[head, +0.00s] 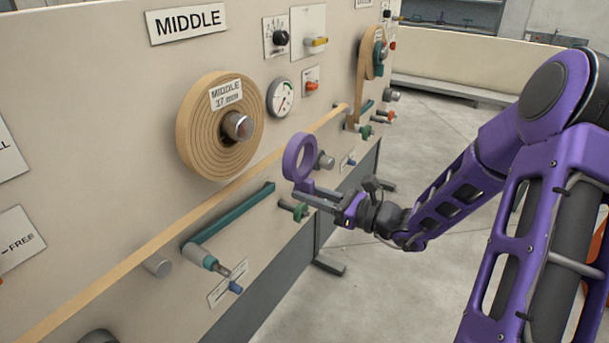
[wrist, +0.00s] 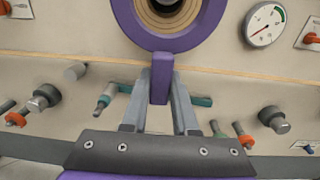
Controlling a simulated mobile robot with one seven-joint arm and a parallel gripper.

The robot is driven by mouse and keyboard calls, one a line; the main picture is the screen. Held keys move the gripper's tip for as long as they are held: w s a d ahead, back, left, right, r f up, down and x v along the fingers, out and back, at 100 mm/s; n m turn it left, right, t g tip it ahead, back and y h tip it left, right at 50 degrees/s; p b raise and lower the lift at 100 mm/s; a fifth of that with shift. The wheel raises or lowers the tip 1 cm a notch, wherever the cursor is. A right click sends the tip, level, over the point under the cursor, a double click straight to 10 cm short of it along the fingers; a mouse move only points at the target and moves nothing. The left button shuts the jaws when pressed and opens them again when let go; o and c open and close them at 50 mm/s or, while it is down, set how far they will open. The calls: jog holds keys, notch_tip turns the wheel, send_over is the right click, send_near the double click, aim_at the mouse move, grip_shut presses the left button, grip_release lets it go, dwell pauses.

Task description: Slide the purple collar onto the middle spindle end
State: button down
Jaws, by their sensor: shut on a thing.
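The purple collar (head: 289,160) is an upright ring with a tab below it. My gripper (head: 312,197) is shut on that tab and holds the collar off the panel. In the wrist view the tab sits between the fingers (wrist: 160,84), and the ring (wrist: 172,43) is cut by the top edge. The middle spindle end (head: 238,126) is a grey stub at the core of the tan roll (head: 190,150) marked MIDDLE. In the head view the collar is apart from the spindle, to its right. In the wrist view the roll's core and dark spindle (wrist: 168,4) show through the ring.
The gauge (head: 280,97) sits right of the roll. A tan strip (head: 130,250) runs across the panel below it. A teal lever (head: 228,218), a green knob (head: 300,212) and grey rollers stick out lower down. Open floor (head: 430,130) lies right of the panel.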

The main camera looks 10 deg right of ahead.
aim_at(305, 178)
jog(key=r, duration=0.2)
jog(key=a+r, duration=0.1)
jog(key=r, duration=0.1)
jog(key=shift+w, duration=0.25)
jog(key=f+b+x, duration=0.1)
jog(key=b+x, duration=0.1)
jog(key=x, duration=0.5)
jog(key=shift+w+a, duration=0.15)
jog(key=shift+w, duration=0.1)
jog(key=shift+x, duration=4.2)
jog(key=shift+w+f+b, duration=0.2)
jog(key=shift+w+b, duration=0.05)
jog(key=shift+b, duration=0.1)
